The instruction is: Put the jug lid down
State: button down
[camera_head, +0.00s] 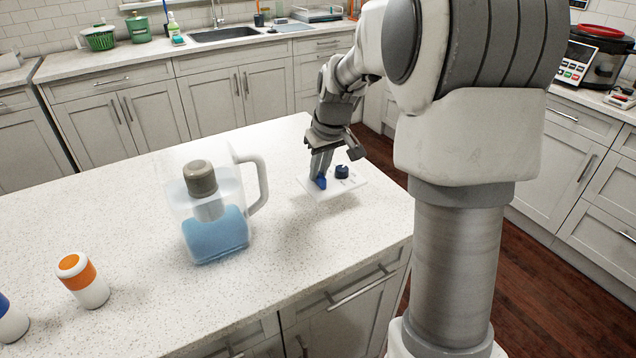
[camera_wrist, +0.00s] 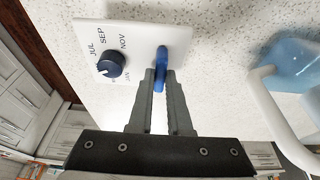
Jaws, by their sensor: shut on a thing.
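The jug lid (camera_head: 347,186) is a flat white square plate with a round dark blue dial and a blue upright handle. In the wrist view the lid (camera_wrist: 143,48) shows month lettering around the dial. My gripper (camera_head: 319,171) is shut on the blue handle, and both fingers (camera_wrist: 161,84) close around it in the wrist view. The lid is level or nearly so, over the counter's right part; I cannot tell if it touches. The clear jug (camera_head: 180,222) stands left of it, holding blue liquid and a grey-capped cylinder, with its handle toward the lid.
The speckled white island counter (camera_head: 130,250) has free room between jug and lid and around the lid. Its right edge is close to the lid. An orange-banded white bottle (camera_head: 84,281) and a blue-banded one (camera_head: 10,322) stand at the front left.

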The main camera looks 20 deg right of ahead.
aim_at(319, 184)
jog(key=shift+f+b, duration=0.35)
jog(key=shift+f, duration=1.65)
jog(key=shift+f, duration=0.2)
jog(key=c, duration=0.9)
grip_release()
jog(key=shift+o, duration=0.2)
jog(key=shift+r, duration=0.1)
